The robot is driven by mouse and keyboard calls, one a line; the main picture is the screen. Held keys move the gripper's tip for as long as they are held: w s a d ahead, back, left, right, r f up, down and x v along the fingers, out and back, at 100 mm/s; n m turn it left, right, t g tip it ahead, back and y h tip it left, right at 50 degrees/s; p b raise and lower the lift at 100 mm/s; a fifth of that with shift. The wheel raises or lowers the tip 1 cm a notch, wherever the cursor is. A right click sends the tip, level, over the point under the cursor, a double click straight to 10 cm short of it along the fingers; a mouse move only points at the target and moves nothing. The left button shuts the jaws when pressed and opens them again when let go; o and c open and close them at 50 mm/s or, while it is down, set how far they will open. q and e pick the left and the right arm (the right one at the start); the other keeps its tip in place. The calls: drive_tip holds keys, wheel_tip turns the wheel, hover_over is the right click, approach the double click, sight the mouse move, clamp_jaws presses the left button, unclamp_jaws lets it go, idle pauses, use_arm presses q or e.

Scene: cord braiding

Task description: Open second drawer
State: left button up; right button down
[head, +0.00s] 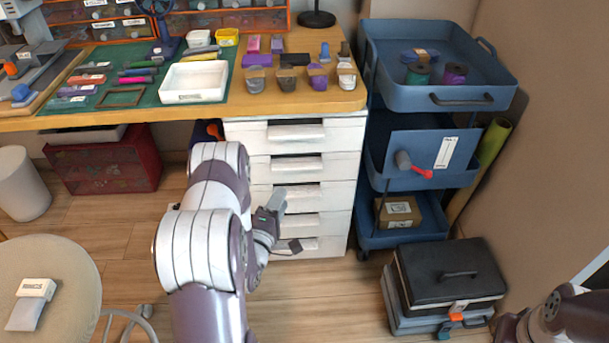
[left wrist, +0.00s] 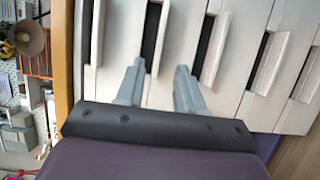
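The white drawer unit (head: 346,200) stands under the right end of the workbench, with several stacked drawers, each with a pull handle. The second drawer (head: 257,170) from the top looks shut, as do the others. My left gripper (head: 279,202) is in front of the unit, lower than the second drawer in the picture, around the third and fourth drawers. In the left wrist view the fingers (left wrist: 160,88) are apart with nothing between them, facing the white drawer fronts (left wrist: 185,30) and dark handle gaps. Contact with a handle cannot be told. My right gripper is out of view.
The workbench (head: 300,102) above carries a white tray (head: 194,82) and several small pots. A blue cart (head: 440,97) stands right of the drawers. A black toolbox (head: 445,272) is on the floor at right, a stool (head: 75,260) at left. Floor before the drawers is clear.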

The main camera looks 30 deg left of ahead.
sight(295, 171)
use_arm(q)
drive_tip(key=w+b, duration=0.1)
drive_tip(key=w, duration=0.2)
drive_tip(key=w+a+b, duration=0.1)
drive_tip(key=w, duration=0.2)
drive_tip(key=w+b, duration=0.1)
drive_tip(key=w, duration=0.2)
drive_tip(key=shift+w+a+f, duration=0.2)
drive_tip(key=shift+w+a, duration=0.05)
drive_tip(key=shift+w+a+r, duration=0.1)
drive_tip(key=shift+w+r, duration=0.05)
drive_tip(key=shift+w, duration=0.4)
clamp_jaws()
idle(0.3)
